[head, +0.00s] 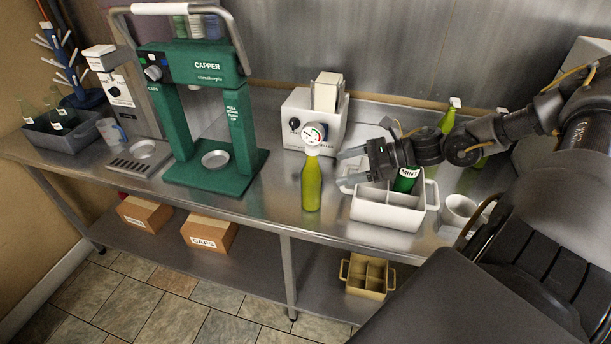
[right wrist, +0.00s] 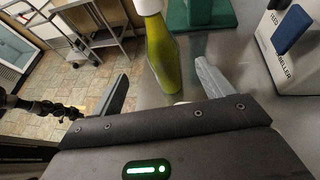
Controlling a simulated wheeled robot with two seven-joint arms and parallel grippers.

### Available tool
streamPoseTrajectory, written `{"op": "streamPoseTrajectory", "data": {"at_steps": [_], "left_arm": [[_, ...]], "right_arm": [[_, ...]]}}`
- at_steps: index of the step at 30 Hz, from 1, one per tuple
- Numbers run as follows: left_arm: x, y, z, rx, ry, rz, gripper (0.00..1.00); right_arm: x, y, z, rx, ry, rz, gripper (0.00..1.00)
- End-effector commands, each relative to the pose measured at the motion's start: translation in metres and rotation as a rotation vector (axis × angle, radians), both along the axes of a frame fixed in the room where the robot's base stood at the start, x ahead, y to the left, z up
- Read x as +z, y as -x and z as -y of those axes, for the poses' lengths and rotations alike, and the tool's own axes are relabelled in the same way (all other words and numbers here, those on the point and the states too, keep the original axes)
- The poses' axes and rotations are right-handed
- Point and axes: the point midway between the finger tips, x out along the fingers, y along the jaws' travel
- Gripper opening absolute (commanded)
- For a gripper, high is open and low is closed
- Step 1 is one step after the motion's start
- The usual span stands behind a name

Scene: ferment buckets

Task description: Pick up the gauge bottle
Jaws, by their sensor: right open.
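The gauge bottle (head: 312,184) is yellow-green with a round white dial gauge (head: 315,134) on top. It stands upright on the steel counter, left of a white divided carrier. My right gripper (head: 346,166) is open and empty, just right of the bottle, with its fingers pointing towards it. In the right wrist view the bottle (right wrist: 162,55) stands ahead, between and beyond the open fingertips (right wrist: 163,82); its top is cut off by the frame edge. The gripper does not touch it as far as I can see. My left gripper is not clearly in view.
The white carrier (head: 388,214) below my right gripper holds a green MINT bottle (head: 406,180). A white labeller (head: 298,123) stands behind the gauge bottle. The green capper (head: 176,115) stands to the left. A white mug (head: 458,211) is at the right. Counter left of the bottle is clear.

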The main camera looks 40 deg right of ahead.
Motion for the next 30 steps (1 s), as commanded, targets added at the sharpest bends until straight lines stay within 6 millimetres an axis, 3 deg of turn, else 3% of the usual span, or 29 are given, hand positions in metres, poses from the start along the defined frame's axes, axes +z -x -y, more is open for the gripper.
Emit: {"op": "streamPoseTrajectory", "data": {"at_steps": [3,6,18,30], "left_arm": [[0.001,0.019,-0.001,0.0,-0.002,-0.027,0.16],[0.002,0.023,-0.001,0.0,-0.003,-0.033,0.16],[0.005,-0.007,0.001,0.0,0.001,0.011,0.16],[0.025,0.008,0.0,-0.001,0.0,-0.01,0.16]], "right_arm": [[-0.006,-0.007,-0.009,-0.007,-0.006,0.001,0.79],[-0.011,-0.017,-0.017,-0.011,-0.006,0.003,0.79],[-0.019,-0.032,-0.031,-0.007,0.001,0.001,0.79],[-0.027,-0.06,-0.053,-0.007,-0.006,0.004,0.79]]}}
